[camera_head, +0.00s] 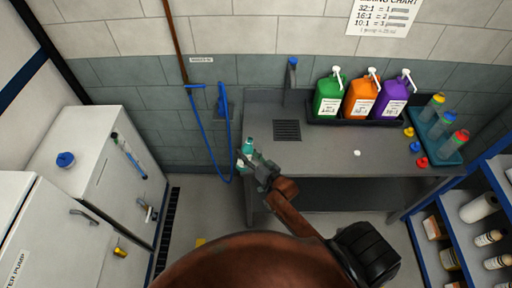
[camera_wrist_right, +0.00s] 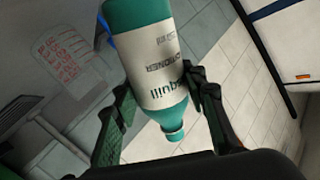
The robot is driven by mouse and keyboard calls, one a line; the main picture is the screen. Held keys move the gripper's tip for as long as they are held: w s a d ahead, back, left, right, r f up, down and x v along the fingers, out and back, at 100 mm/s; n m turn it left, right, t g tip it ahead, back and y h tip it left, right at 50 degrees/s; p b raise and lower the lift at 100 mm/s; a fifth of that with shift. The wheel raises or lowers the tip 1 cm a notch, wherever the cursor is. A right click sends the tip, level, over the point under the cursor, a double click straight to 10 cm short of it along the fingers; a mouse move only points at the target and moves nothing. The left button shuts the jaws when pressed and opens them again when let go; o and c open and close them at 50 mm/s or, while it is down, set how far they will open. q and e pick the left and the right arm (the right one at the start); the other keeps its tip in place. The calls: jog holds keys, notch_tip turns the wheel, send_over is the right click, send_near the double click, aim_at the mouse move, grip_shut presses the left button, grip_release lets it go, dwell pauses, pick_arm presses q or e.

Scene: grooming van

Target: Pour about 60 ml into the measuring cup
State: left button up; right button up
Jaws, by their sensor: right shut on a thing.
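A teal bottle (camera_head: 248,145) with a white label is in my right gripper (camera_head: 259,169), at the left front corner of the grey counter. In the right wrist view the bottle (camera_wrist_right: 158,62) sits between the two fingers of the right gripper (camera_wrist_right: 158,88), which are shut on it around the label. Its narrow teal neck points toward the bottom of that view, and the label print is upside down. I cannot tell its exact tilt in the room. My left gripper is not in view.
The grey counter (camera_head: 325,165) has a drain grate (camera_head: 287,131) and a small white object (camera_head: 357,153). Green (camera_head: 328,98), orange (camera_head: 361,97) and purple (camera_head: 392,98) jugs stand at its back. A blue tray (camera_head: 447,148) with bottles is at right. A blue hose (camera_head: 228,160) hangs left.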

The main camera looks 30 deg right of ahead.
jog(key=shift+w+d+m, duration=0.1)
jog(key=shift+d+m, duration=0.05)
jog(key=shift+m, duration=0.15)
jog(key=shift+w+d+r+m+g+p, duration=0.1)
jog(key=shift+d+r+m+g+p, duration=0.2)
jog(key=shift+r+m+p, duration=0.4)
jog(key=shift+f+m+b, duration=0.3)
jog(key=shift+f, duration=0.05)
jog(key=shift+a+f+m+g+y+b, duration=0.4)
jog(key=shift+f+m+y, duration=0.1)
jog(key=shift+m, duration=0.5)
jog(key=f, duration=0.1)
jog(key=f+m+b, duration=0.1)
jog(key=b, duration=0.1)
jog(key=shift+s+a+f+m+y, duration=0.2)
jog(key=shift+s+f+m+y, duration=0.1)
jog(key=shift+f, duration=0.1)
jog(key=shift+r+m+g, duration=0.3)
jog(key=shift+r+m, duration=0.05)
jog(key=shift+m, duration=0.05)
jog(key=shift+a+m, duration=0.1)
jog(key=shift+m, duration=0.2)
jog(key=shift+r, duration=0.25)
jog(key=shift+r+m+y+p, duration=0.2)
jog(key=shift+m+y+p, duration=0.15)
jog(key=shift+p, duration=0.3)
jog(key=shift+r+m+g, duration=0.1)
jog(key=shift+m+g, duration=0.15)
jog(key=shift+g, duration=0.05)
